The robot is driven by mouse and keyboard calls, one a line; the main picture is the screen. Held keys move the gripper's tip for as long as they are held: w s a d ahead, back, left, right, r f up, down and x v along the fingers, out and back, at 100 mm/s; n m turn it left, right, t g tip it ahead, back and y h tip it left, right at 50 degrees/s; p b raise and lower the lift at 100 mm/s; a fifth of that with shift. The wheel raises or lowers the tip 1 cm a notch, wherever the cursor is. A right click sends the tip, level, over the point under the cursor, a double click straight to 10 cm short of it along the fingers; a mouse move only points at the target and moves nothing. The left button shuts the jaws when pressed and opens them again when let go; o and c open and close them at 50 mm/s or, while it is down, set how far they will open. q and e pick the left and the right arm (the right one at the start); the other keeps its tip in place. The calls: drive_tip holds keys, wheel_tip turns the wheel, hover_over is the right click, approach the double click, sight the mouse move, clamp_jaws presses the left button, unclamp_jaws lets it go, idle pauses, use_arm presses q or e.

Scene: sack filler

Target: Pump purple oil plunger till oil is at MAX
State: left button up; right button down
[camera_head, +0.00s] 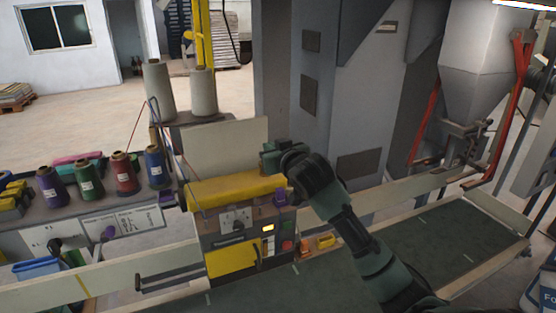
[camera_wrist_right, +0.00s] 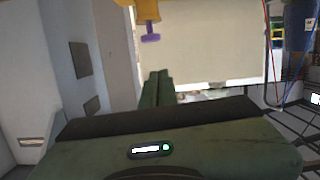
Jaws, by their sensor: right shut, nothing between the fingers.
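The purple plunger (camera_head: 280,197) stands at the right end of the yellow-topped sewing machine (camera_head: 232,192). In the right wrist view the purple plunger (camera_wrist_right: 150,37) shows upside down beneath a yellow part, just beyond my fingertips. I cannot make out an oil level or a MAX mark. My left gripper is not in view.
Thread cones (camera_head: 123,172) in several colours stand on the left bench. Two large pale spools (camera_head: 202,93) stand behind the machine. A pale panel (camera_head: 225,143) rises behind the yellow top. The green conveyor belt (camera_head: 440,245) runs along the front, with guide rails beside it.

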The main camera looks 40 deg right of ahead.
drive_tip(key=b+v, duration=0.2)
drive_tip(key=v, duration=0.3)
drive_tip(key=shift+s+d, duration=0.1)
drive_tip(key=shift+s, duration=0.2)
drive_tip(key=shift+w+d, duration=0.1)
idle(0.8)
